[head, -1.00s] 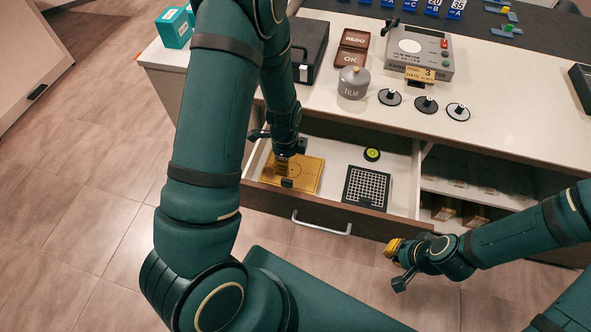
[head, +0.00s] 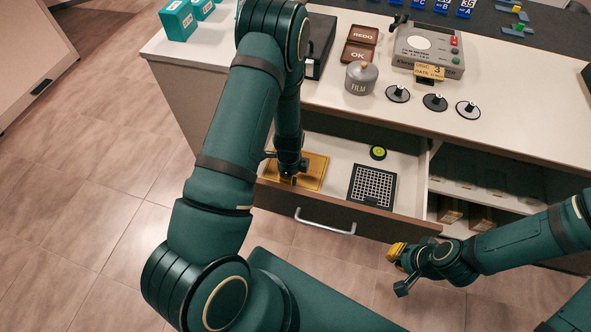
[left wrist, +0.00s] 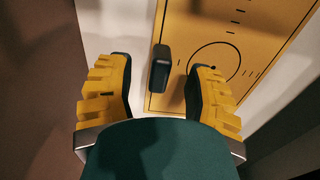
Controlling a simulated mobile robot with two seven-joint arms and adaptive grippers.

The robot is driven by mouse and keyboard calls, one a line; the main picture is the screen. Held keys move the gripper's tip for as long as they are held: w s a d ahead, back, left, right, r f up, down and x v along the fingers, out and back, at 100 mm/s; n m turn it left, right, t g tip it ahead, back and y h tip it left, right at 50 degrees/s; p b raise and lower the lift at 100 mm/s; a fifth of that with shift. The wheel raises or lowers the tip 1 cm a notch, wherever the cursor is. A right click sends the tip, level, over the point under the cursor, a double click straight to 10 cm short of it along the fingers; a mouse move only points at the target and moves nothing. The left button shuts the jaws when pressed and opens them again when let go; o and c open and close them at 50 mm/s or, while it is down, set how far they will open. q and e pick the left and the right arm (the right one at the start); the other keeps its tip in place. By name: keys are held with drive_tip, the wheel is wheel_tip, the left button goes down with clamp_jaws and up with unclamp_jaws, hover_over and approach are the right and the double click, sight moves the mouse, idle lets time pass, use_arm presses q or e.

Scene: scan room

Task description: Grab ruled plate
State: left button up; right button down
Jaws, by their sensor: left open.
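The ruled plate is a yellow plate (head: 314,172) with black ruled marks and a circle, lying in the left part of the open drawer. In the left wrist view, the plate (left wrist: 250,35) fills the upper right, with a dark upright grip (left wrist: 161,68) at its edge. My left gripper (head: 291,175) is low over the plate and hides part of it. In the left wrist view, the left gripper (left wrist: 160,92) is open, one finger on each side of the grip, with gaps visible. My right gripper (head: 400,268) hangs before the drawer front; its jaw opening is unclear.
The drawer also holds a black grid plate (head: 372,186) and a round green-topped item (head: 378,152). The drawer handle (head: 325,222) sticks out in front. On the counter stand a film canister (head: 361,78), several black discs and a grey device (head: 428,48).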

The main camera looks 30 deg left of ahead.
use_arm(q)
drive_tip(key=shift+f, duration=0.5)
clamp_jaws()
drive_tip(key=shift+r, duration=0.1)
